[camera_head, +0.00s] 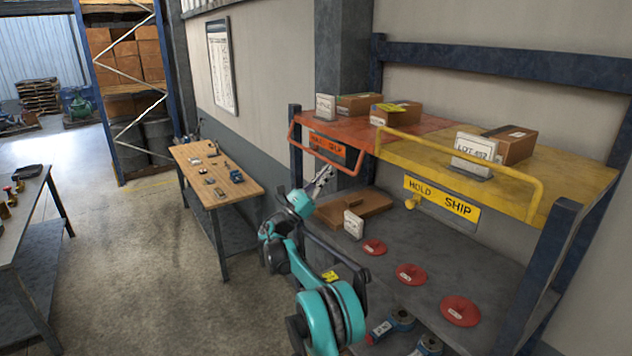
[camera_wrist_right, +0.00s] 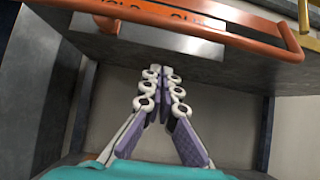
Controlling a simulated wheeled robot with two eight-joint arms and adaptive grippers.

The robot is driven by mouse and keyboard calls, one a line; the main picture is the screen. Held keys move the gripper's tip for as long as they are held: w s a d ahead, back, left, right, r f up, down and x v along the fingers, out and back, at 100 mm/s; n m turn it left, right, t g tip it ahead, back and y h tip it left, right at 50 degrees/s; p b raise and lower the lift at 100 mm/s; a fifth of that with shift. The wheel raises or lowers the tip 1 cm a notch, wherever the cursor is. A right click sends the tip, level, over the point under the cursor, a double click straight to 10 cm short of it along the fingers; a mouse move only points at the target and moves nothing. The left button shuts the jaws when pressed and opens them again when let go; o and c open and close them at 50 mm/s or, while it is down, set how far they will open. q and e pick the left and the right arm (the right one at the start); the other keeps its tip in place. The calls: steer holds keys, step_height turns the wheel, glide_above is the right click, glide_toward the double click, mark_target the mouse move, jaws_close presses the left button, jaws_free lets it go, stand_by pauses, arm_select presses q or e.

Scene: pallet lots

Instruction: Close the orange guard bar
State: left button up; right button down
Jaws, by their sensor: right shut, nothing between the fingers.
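The orange guard bar (camera_head: 322,162) hangs low along the front of the orange shelf section (camera_head: 400,124), in front of its label plate (camera_head: 327,145). In the right wrist view, the bar (camera_wrist_right: 190,29) crosses the top of the picture, beyond and above my fingertips. My left gripper is not in view.
A yellow guard bar (camera_head: 470,156) stands raised along the yellow shelf section (camera_head: 590,180). Cartons (camera_head: 515,143) and white lot cards sit on the shelf. Below are a brown board (camera_head: 360,207), a white card (camera_head: 353,224) and red discs (camera_head: 411,274). A wooden table (camera_head: 215,182) stands left.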

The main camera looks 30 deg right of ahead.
steer(key=a+r, duration=0.1)
steer(key=a+r+p, duration=0.1)
steer(key=a, duration=0.1)
steer(key=shift+s+a+r, duration=0.1)
steer(key=shift+a+r, duration=0.05)
steer(key=shift+r, duration=0.15)
steer(key=shift+d+f, duration=0.1)
steer(key=shift+d, duration=0.1)
